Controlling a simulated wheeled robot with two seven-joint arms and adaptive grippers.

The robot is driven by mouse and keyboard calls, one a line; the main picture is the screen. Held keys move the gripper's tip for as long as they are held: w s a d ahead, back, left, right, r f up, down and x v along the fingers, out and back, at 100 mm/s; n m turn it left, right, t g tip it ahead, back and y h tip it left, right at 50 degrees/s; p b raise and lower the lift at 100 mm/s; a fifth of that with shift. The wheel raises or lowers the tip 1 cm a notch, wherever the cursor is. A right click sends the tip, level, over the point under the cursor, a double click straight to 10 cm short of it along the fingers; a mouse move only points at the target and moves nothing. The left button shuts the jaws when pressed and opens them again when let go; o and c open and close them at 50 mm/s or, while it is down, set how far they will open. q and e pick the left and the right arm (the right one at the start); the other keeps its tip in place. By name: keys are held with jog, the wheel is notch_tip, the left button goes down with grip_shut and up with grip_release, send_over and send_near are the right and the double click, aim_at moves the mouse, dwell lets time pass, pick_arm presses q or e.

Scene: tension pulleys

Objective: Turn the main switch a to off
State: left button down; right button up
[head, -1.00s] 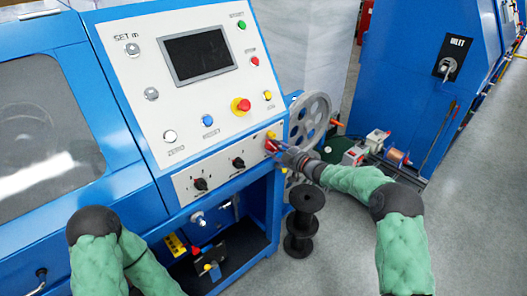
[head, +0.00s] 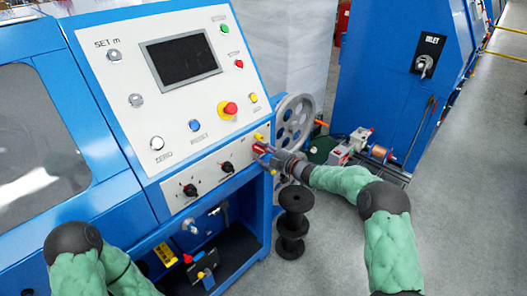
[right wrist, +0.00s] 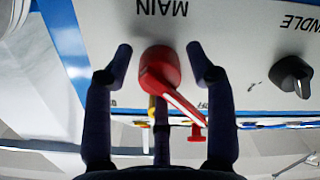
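The main switch (right wrist: 160,70) is a red rotary knob with a lever, on the white panel under the upside-down word MAIN. In the right wrist view its lever slants down to the right. My right gripper (right wrist: 162,62) is open, with one finger on each side of the knob and visible gaps between. In the head view the switch (head: 259,148) is a small red spot at the panel's right end, with my right gripper (head: 266,156) in front of it. The small labels beside the switch are partly hidden by the fingers. My left arm shows at lower left, its gripper out of frame.
A black knob (right wrist: 291,76) sits right of the switch in the wrist view. A grey pulley wheel (head: 294,122) and a black spool (head: 292,222) stand close to my right arm. The sloped console (head: 100,75) carries buttons and a screen. Floor at right is clear.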

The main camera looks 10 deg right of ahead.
jog(key=shift+r, duration=0.15)
jog(key=shift+d+r, duration=0.15)
jog(key=v, duration=0.7)
jog(key=shift+s+d+f, duration=0.15)
jog(key=shift+s+f, duration=0.15)
jog(key=shift+s, duration=0.1)
dwell(0.4)
jog(key=s+a+f+m+g+h+p, duration=0.1)
jog(key=s+a+f+m+g+h, duration=0.15)
jog(key=s+f+m, duration=0.75)
jog(key=s+a+f+m+g+h+p, duration=0.1)
jog(key=s+a+f+g+h, duration=0.2)
jog(key=s+f, duration=0.85)
jog(key=s+a+f+m+g, duration=0.2)
jog(key=s+f+g, duration=0.2)
jog(key=s, duration=0.7)
jog(key=s+a+f+m+g, duration=0.2)
jog(key=s+f+m+g, duration=0.1)
jog(key=s+f, duration=0.5)
jog(key=s, duration=0.3)
jog(key=shift+f+m+g, duration=0.25)
jog(key=shift+m+g, duration=0.05)
jog(key=shift+g, duration=0.05)
jog(key=shift+a, duration=0.15)
